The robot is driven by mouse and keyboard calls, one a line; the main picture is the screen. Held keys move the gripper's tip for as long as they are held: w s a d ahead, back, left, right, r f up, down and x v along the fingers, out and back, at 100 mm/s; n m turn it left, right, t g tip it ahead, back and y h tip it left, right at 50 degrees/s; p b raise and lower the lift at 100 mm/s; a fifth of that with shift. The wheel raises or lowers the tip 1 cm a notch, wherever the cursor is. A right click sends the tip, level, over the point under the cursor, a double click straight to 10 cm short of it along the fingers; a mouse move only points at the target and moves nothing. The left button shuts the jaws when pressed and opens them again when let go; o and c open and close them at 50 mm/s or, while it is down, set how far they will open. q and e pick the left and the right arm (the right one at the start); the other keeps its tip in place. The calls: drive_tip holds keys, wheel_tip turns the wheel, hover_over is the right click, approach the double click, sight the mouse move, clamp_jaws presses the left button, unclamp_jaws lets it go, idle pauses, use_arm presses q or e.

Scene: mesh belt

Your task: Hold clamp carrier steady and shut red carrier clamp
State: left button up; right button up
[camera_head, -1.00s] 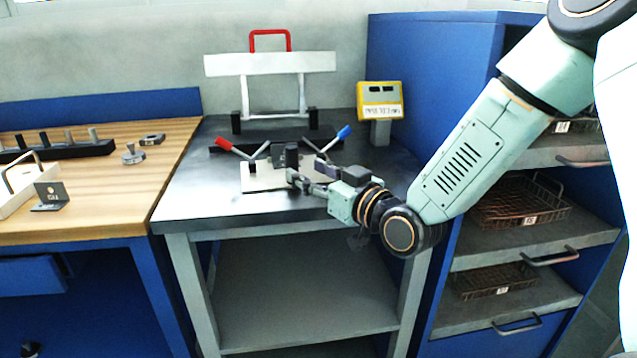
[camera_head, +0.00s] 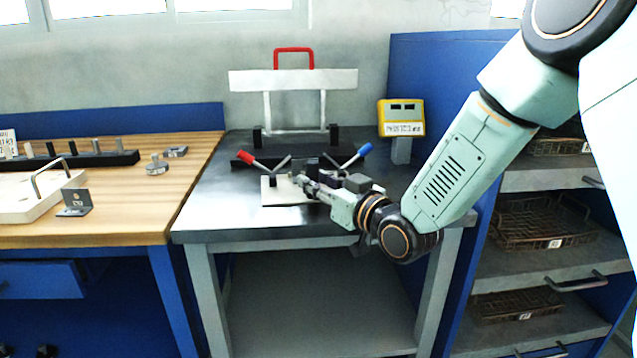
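The clamp carrier (camera_head: 280,196) is a pale plate on the dark bench top, with dark parts on it. The red carrier clamp (camera_head: 247,158) shows a red-tipped lever slanting up to the left behind the plate. A matching blue-tipped lever (camera_head: 364,150) slants up to the right. My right gripper (camera_head: 304,181) reaches in from the right, low over the plate at its dark upright part. Its fingers overlap that part, so I cannot tell whether they grip it. My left gripper is not in view.
A white panel frame with a red handle (camera_head: 294,51) stands behind the carrier. A yellow display box (camera_head: 401,118) stands at the back right. A wooden bench (camera_head: 130,215) with a tray and small metal parts is on the left. Shelves with wire baskets (camera_head: 545,222) are on the right.

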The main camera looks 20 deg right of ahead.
clamp_jaws()
drive_tip(key=shift+o, duration=2.3)
unclamp_jaws()
drive_tip(key=shift+c, duration=0.4)
clamp_jaws()
